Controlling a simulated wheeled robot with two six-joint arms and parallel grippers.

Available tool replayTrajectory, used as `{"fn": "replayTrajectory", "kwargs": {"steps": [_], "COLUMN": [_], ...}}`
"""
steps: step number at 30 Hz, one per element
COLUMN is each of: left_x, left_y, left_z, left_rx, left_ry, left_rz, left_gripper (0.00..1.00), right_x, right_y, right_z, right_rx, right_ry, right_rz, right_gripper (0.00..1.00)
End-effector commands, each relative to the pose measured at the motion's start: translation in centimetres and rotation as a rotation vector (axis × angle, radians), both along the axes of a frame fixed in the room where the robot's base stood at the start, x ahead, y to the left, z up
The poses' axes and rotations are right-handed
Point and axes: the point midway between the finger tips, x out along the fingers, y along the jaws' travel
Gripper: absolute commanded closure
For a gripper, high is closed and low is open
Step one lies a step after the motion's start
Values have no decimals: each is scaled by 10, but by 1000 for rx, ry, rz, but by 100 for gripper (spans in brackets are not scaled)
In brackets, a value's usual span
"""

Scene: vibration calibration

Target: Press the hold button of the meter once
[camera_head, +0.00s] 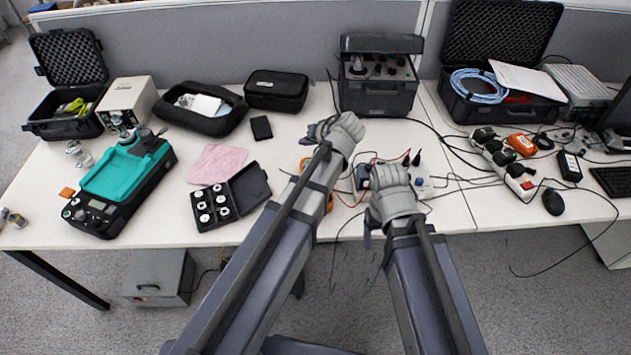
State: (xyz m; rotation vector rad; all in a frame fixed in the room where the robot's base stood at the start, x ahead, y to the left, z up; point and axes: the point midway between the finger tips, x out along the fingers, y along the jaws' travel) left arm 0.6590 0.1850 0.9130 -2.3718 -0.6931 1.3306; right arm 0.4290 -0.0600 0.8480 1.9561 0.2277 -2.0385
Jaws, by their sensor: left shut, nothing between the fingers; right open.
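An orange meter (304,164) lies on the middle of the white table. My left arm covers most of it, so only bits of its orange edge show; its hold button and display are hidden. My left gripper (318,131) is shut and empty, beyond the meter's upper end in the picture. Whether it touches anything I cannot tell. My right gripper (369,232) is open near the table's front edge, to the right of the meter; its fingers are mostly hidden behind its wrist.
A black case with silver weights (212,205) and a pink cloth (217,163) lie left of the meter. A teal-topped device (124,170) stands further left. Red and black leads and a small box (422,187) lie to the right. A black instrument case (380,95) stands behind.

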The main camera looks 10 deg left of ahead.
Motion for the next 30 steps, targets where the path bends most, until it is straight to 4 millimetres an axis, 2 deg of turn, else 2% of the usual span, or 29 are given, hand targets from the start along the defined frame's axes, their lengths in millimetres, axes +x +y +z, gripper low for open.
{"fn": "replayTrajectory", "kwargs": {"steps": [11, 17, 23, 30], "left_x": [1, 1, 1, 1], "left_y": [1, 0, 0, 0], "left_z": [0, -8, -27, -60], "left_rx": [2, 2, 1, 1], "left_ry": [-2, -2, -2, -2], "left_rz": [1, 1, -1, -1], "left_gripper": [100, 100, 100, 100], "right_x": [0, 0, 0, 0], "right_y": [0, 0, 0, 0], "right_z": [-1, -8, -27, -60], "right_rx": [0, 0, 0, 0], "right_ry": [0, 0, 0, 0], "right_rz": [0, 0, 0, 1], "right_gripper": [26, 26, 26, 26]}}
